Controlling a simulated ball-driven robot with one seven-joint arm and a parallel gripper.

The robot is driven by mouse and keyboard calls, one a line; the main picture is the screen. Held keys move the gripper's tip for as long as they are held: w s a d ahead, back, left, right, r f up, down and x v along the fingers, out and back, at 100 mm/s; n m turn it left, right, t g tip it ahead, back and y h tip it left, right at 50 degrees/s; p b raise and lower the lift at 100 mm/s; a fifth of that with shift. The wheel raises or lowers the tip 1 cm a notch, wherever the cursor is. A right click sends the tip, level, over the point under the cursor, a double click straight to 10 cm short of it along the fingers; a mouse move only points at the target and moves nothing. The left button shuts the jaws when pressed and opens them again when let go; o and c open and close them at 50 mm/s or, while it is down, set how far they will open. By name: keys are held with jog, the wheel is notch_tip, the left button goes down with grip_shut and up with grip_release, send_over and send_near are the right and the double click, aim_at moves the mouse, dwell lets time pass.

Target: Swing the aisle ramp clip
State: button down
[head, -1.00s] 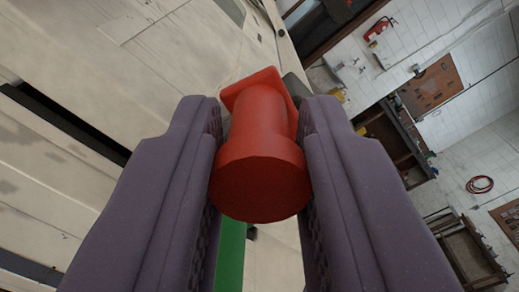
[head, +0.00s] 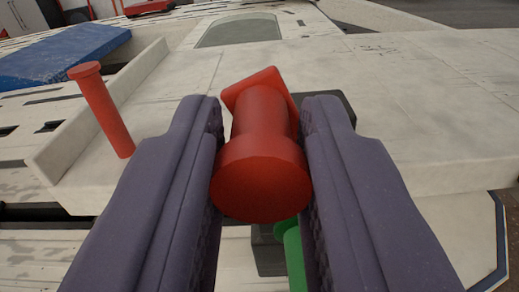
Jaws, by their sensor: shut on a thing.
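My gripper (head: 262,130) is shut on a red clip handle (head: 262,180), a round knob-ended cylinder with a squarish red part at its far end. One purple-grey finger presses on each side of it. A dark grey piece (head: 342,104) shows just behind the right fingertip; I cannot tell how it joins the handle. A second red peg (head: 103,115) with a flat round head stands tilted at the left, apart from my gripper. Which labelled part the handle belongs to cannot be read here.
A green cylinder (head: 291,250) and a dark block (head: 267,255) show below the held handle, partly hidden by my fingers. A pale panel (head: 430,100) spreads to the right. A raised pale edge (head: 95,120) and a blue pad (head: 60,55) lie at the left.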

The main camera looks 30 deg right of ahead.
jog(key=shift+s+d+r+m, duration=0.1)
jog(key=shift+s+d+m, duration=0.2)
jog(key=shift+m, duration=0.6)
jog(key=shift+s+d+m, duration=0.15)
jog(key=shift+d+m, duration=0.15)
jog(key=shift+m, duration=0.6)
jog(key=shift+p, duration=0.3)
jog(key=c, duration=0.9)
grip_release()
jog(key=shift+c, duration=0.2)
jog(key=p+v, duration=0.3)
jog(key=v, duration=0.4)
jog(key=shift+s+a, duration=0.2)
jog(key=shift+s, duration=0.15)
jog(key=shift+s, duration=0.1)
